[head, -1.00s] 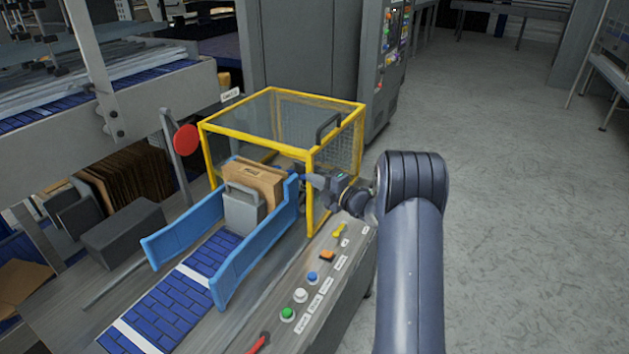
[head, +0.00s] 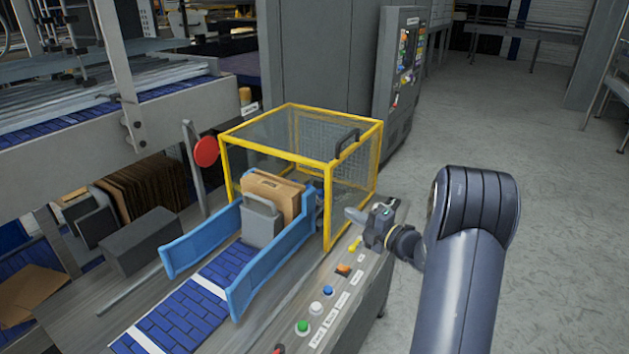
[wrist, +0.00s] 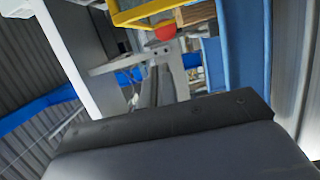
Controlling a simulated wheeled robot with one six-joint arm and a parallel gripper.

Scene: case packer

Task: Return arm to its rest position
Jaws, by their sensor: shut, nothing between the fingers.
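My arm (head: 468,265) reaches up from the lower right in the head view, bent at a dark rounded joint. My gripper (head: 356,217) is at its end, pointing left, shut and empty. It is just to the right of the yellow-framed guard cage (head: 299,160), above the control strip of the conveyor. The gripper looks apart from the cage. In the wrist view, a dark broad part fills the lower half, and the yellow frame (wrist: 150,14) shows tilted at the top. The gripper's fingertips are not clear there.
A cardboard case (head: 281,191) stands between blue guide rails (head: 270,272) with a grey pusher plate (head: 262,220) before it. Buttons, including a green one (head: 303,327), line the strip below the gripper. A grey cabinet (head: 398,80) stands behind. The floor (head: 560,180) at right is open.

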